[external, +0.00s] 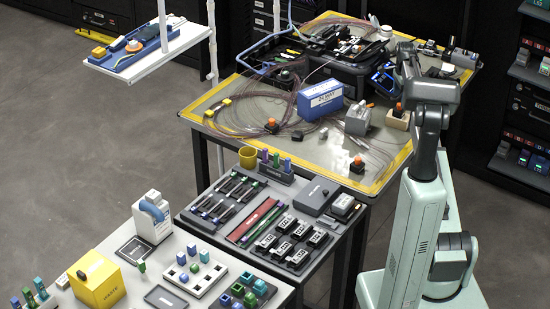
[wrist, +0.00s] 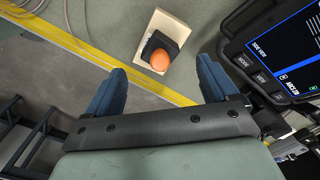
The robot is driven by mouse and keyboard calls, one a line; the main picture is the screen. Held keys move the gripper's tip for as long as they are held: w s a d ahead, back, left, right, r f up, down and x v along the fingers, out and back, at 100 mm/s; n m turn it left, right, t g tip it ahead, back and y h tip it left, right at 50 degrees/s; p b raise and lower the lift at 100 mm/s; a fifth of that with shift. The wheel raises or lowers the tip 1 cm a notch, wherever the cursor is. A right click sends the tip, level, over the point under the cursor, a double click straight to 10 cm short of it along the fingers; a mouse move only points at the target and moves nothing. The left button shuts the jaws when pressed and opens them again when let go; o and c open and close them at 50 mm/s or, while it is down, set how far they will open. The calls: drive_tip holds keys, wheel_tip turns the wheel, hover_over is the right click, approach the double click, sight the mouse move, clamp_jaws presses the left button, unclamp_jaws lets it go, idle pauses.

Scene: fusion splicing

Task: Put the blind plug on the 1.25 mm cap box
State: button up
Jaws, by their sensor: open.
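My gripper (wrist: 160,64) is open, with its two blue fingers apart and nothing held. Ahead of the fingertips in the wrist view, a black base with an orange rounded top (wrist: 159,61) sits on a cream block (wrist: 163,36). What looks like the same cream block (external: 397,119) with the orange-topped piece stands at the right of the far table in the external view, near my arm. My fingers are hard to make out there. No readable label identifies the blind plug or the 1.25 mm cap box; I cannot tell which things they are.
A dark device with a lit screen (wrist: 285,50) is close to my right finger. The yellow-edged table (external: 230,98) carries a blue box (external: 320,100), cables and several orange-topped pieces. Front tables hold a yellow box (external: 97,280), a white tray (external: 209,287) and black cases (external: 290,240).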

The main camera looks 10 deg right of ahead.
wheel_tip(320, 180, up, 6)
drive_tip(key=shift+r, duration=0.15)
